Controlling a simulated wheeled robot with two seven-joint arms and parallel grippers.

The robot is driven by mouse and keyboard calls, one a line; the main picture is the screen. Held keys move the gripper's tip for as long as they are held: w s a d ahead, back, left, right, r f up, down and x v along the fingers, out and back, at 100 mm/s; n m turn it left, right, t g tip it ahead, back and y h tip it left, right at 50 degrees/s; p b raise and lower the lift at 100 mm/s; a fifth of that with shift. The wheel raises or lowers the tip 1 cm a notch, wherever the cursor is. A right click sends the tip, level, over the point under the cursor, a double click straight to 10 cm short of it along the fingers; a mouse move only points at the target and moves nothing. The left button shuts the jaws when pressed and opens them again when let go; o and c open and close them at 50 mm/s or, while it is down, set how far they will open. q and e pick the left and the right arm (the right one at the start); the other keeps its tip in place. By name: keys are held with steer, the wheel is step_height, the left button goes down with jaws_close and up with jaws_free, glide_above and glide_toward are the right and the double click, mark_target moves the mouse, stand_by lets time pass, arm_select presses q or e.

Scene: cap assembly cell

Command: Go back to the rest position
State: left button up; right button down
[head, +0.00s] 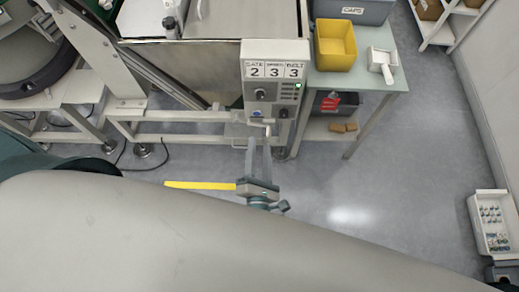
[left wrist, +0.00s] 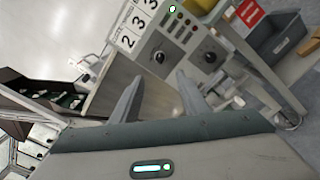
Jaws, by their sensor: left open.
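My left gripper (head: 259,160) is open in front of the lower part of a control box (head: 273,80) in the head view. The box carries signs reading 2, 3 and 3, knobs and small green lights. In the left wrist view the two fingers (left wrist: 157,98) are spread with nothing between them, and the control box (left wrist: 165,45) is beyond them. I cannot tell from these frames whether a fingertip touches the box. My large pale arm link covers the lower part of the head view. My right gripper is in neither view.
A side table (head: 375,78) bears a yellow bin (head: 335,45), a white scoop-like item (head: 382,65) and a grey CAPS bin (head: 353,10). A dark bin (head: 322,104) stands on its lower shelf. A white tray of small parts (head: 492,222) is at right. Open grey floor (head: 400,170) lies between.

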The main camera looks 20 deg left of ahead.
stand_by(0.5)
arm_select(q)
steer(key=s+a+f+n+g+h+b, duration=0.1)
steer(key=s+a+f+n+g, duration=0.3)
steer(key=f, duration=0.7)
steer(key=s+a+f+n+g+b, duration=0.15)
steer(key=s+f+n+g, duration=0.35)
steer(key=f, duration=0.7)
steer(key=s+a+f+n+g+h, duration=0.15)
steer(key=s+a+f+n, duration=0.35)
steer(key=f, duration=0.6)
steer(key=s+a+f+n+g+h+b, duration=0.1)
steer(key=s+a+f+n+g, duration=0.1)
steer(key=s+f+n, duration=0.6)
steer(key=s+a+f+n+g+h+b, duration=0.1)
steer(key=s+f+n+g, duration=0.3)
steer(key=s+f+n, duration=0.3)
steer(key=shift+s+a+f+n, duration=0.4)
steer(key=shift+s+n, duration=2.05)
steer(key=shift+n, duration=2.85)
steer(key=shift+h, duration=0.25)
